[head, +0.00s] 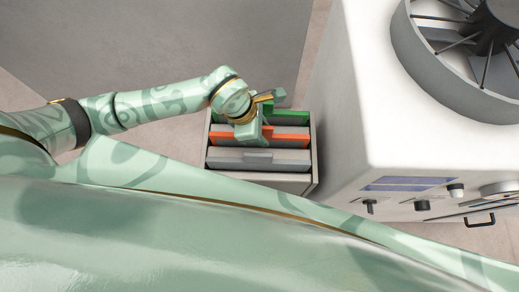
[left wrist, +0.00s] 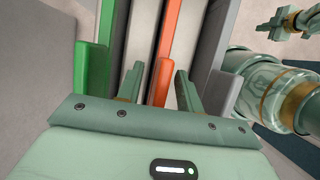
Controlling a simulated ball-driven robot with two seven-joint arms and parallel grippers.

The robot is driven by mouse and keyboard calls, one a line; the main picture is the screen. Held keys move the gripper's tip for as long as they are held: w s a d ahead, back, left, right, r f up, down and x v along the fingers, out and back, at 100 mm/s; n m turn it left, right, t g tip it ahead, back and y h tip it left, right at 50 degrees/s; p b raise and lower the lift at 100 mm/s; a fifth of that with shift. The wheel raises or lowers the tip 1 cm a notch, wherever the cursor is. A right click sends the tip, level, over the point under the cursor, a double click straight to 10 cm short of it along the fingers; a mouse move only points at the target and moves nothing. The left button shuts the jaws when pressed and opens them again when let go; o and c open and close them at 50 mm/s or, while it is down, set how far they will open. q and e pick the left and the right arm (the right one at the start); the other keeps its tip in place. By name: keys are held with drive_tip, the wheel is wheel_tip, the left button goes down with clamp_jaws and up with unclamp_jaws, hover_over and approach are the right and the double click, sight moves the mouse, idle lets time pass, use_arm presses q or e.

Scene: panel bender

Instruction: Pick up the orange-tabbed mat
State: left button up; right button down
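The orange-tabbed mat (head: 290,141) stands upright in the middle of a light grey box, between a green-tabbed mat (head: 290,117) and a grey-tabbed one (head: 230,164). In the left wrist view its orange tab (left wrist: 160,84) rises between the two fingers of my left gripper (left wrist: 159,90). The fingers are apart, with a gap on each side of the tab. In the head view my left gripper (head: 250,130) is over the box, and its fingertips are mostly hidden. What seems to be my right gripper (left wrist: 283,20) shows small at the top right of the left wrist view.
The box (head: 265,181) has its wall close around the mats. A large white machine (head: 365,120) with a grey round fan housing and front knobs stands right of it. A grey panel (head: 180,40) lies behind my left arm. A narrow floor strip separates box and machine.

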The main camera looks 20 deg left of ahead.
use_arm(q)
clamp_jaws()
drive_tip(key=shift+r, duration=0.15)
wheel_tip(320, 180, up, 28)
drive_tip(key=p, duration=0.4)
